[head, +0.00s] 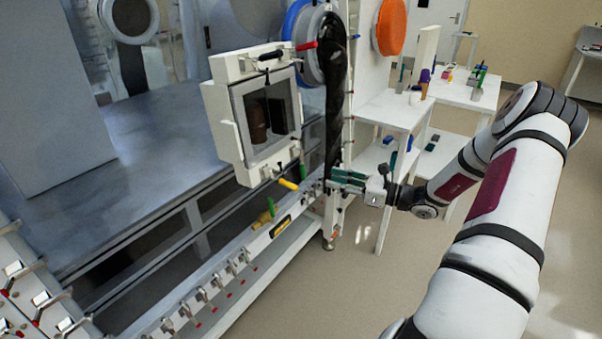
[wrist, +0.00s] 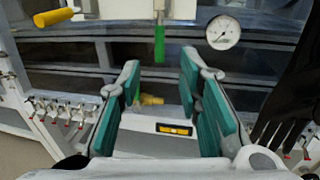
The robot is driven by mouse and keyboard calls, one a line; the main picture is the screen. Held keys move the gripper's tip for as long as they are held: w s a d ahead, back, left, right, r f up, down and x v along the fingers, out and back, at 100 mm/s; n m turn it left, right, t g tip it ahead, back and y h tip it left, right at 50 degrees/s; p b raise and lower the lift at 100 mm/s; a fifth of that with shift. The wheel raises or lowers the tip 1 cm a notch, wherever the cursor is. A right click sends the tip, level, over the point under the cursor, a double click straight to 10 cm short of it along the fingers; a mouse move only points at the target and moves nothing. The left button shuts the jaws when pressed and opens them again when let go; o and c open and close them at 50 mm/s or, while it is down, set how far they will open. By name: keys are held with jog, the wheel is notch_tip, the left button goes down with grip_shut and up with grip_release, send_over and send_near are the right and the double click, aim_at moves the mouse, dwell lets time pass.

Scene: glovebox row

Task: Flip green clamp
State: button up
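The green clamp handle (head: 271,207) hangs straight down below the framed white door (head: 226,127) on the front of the glovebox. In the wrist view the green handle (wrist: 159,44) shows at the top middle, lying in the gap between my fingers as seen from the wrist. My gripper (wrist: 160,78) is open and empty, with green pads on both fingers. In the head view my gripper (head: 335,179) is right of the green handle and apart from it. The clamp's pivot is too small to make out.
A yellow clamp handle (head: 288,184) sticks out near the door's lower corner. A red handle (head: 306,46) and a black handle (head: 271,55) are at its top. A black glove (head: 335,90) hangs close by. A gauge (wrist: 223,32), yellow valve (head: 263,219) and row of taps line the front.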

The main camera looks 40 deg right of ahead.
aim_at(303, 180)
jog(key=x, duration=1)
jog(key=shift+w+a, duration=0.25)
jog(key=shift+w, duration=0.05)
grip_shut()
